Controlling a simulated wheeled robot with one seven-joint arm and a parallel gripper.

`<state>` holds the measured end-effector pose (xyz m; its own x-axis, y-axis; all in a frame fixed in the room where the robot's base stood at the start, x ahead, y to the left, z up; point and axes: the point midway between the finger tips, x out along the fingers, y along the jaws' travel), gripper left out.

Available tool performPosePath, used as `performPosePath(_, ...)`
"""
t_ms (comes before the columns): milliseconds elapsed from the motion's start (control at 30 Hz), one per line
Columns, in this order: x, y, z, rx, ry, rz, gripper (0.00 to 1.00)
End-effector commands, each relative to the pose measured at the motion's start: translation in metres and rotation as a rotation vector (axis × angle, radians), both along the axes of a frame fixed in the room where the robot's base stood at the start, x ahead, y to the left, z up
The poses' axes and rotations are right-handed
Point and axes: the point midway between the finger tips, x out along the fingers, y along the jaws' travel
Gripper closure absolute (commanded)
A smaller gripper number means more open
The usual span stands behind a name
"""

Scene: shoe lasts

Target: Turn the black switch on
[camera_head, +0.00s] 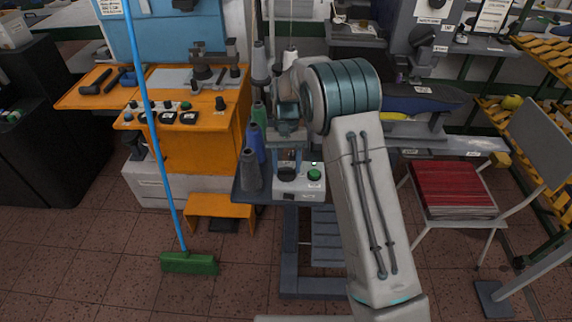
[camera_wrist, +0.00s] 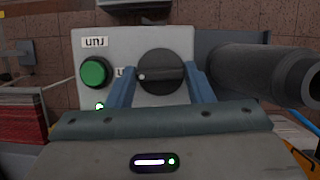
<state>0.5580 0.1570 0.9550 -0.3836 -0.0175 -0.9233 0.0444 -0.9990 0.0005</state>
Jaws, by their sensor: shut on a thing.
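The black switch (camera_wrist: 160,62) is a round knob with a raised bar across it, on a light grey control box (camera_wrist: 122,42). In the wrist view the bar lies about level, with a white mark at its left end. My gripper (camera_wrist: 160,78) has one blue finger on each side of the knob and is shut on it. In the head view the black switch (camera_head: 287,174) sits on the box, with my gripper (camera_head: 288,158) just above it, partly hidden by its own housing.
A green button (camera_wrist: 94,73) sits beside the switch, with a small lit light below it. A dark cylinder (camera_wrist: 262,72) is close on the right. Grey and blue thread cones (camera_head: 250,170) stand left of the box.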

Motion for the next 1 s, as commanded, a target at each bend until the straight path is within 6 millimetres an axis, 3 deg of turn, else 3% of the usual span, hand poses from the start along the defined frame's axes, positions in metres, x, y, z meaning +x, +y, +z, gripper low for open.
performPosePath(767, 0.0014, -0.0002, 0.0017, 0.002, -0.006, -0.096, 0.76)
performPosePath(800, 0.0014, -0.0002, 0.0017, 0.002, -0.006, -0.096, 0.42)
performPosePath(833, 0.0013, -0.0002, 0.0016, 0.002, -0.005, -0.096, 0.33)
performPosePath(1000, 0.0007, -0.0005, 0.0009, 0.001, -0.003, -0.095, 0.31)
